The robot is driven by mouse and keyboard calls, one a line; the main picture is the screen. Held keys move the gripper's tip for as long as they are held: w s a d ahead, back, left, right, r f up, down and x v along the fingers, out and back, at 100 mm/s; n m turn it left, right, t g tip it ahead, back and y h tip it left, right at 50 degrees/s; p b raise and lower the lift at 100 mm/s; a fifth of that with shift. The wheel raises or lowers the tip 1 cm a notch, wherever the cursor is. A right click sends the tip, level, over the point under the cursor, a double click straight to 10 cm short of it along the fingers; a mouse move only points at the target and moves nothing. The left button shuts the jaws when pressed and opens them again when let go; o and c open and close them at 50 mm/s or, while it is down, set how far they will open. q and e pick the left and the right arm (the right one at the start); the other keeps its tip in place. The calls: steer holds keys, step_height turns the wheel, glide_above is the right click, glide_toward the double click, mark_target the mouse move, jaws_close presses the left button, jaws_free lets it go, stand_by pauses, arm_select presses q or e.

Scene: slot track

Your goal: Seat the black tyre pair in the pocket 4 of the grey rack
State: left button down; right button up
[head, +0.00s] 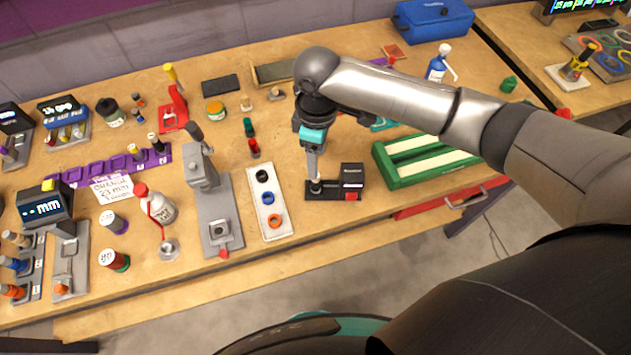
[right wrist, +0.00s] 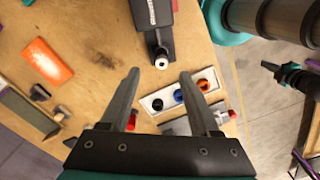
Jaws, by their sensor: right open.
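A black tyre piece (head: 262,176) sits at the far end of a pale tray (head: 279,235), with a blue ring (head: 267,198) and an orange ring (head: 274,220) nearer. A grey rack (head: 30,298) at the far left carries tan, blue and orange pieces; its pocket numbers cannot be read. My right gripper (head: 314,180) points down over a small black device (head: 352,174), right of the tray. In the right wrist view its fingers (right wrist: 160,76) are apart and empty, with the device's pale round end (right wrist: 160,62) beyond them. My left gripper is not in view.
A grey press (head: 203,178) stands left of the tray. A green box (head: 390,178) with pale strips lies right of the device. A white bottle (head: 160,205), purple rack (head: 98,172) and several jars fill the left. The bench's front strip is mostly clear.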

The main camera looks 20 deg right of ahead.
mark_target(316, 183)
step_height(316, 183, down, 8)
steer(key=shift+s+a+b, duration=0.1)
steer(key=shift+a+b, duration=0.05)
steer(key=shift+b, duration=0.35)
jaws_close()
stand_by(0.4)
